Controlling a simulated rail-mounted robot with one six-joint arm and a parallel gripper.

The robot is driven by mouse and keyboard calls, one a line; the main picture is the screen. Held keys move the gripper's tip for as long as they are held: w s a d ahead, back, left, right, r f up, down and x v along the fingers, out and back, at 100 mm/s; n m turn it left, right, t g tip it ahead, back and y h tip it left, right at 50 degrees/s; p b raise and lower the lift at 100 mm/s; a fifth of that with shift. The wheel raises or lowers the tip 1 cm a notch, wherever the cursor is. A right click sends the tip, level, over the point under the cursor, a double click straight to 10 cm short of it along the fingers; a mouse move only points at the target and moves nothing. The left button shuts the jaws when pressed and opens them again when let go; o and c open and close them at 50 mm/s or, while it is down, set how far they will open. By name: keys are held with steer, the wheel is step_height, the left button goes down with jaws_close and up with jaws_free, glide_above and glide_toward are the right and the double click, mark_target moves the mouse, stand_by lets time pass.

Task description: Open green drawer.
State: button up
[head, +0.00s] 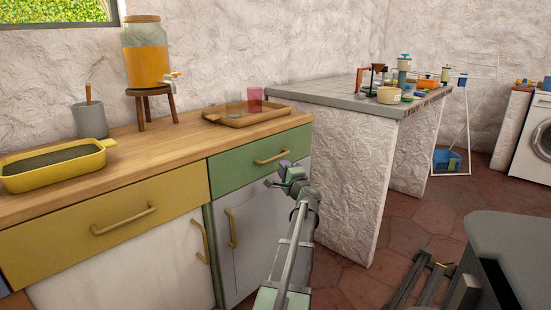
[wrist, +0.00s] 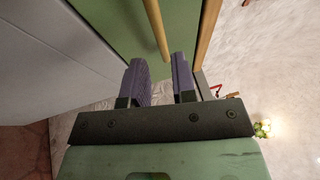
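The green drawer (head: 232,171) is in the counter's right end, below the wooden top, and looks shut. Its brass bar handle (head: 272,157) runs across the front. My gripper (head: 278,174) is just in front of the drawer's right part, close to the handle's right end. In the wrist view, the two purple fingers (wrist: 159,62) are apart with a gap between them. The handle (wrist: 155,25) lies ahead, its near end lined up with that gap. The green front (wrist: 115,20) shows behind it. Whether the fingers touch the handle cannot be told.
A yellow drawer (head: 105,225) adjoins on the left, with cupboard doors below. The wooden top (head: 180,140) carries a tray (head: 240,119) with two cups, a drink dispenser (head: 146,55) and a yellow dish (head: 55,165). A stone-topped table (head: 350,90) stands to the right.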

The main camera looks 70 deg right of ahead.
mark_target(275, 157)
steer(key=p+x, duration=0.1)
steer(key=x, duration=0.7)
steer(key=shift+a, duration=0.1)
jaws_close()
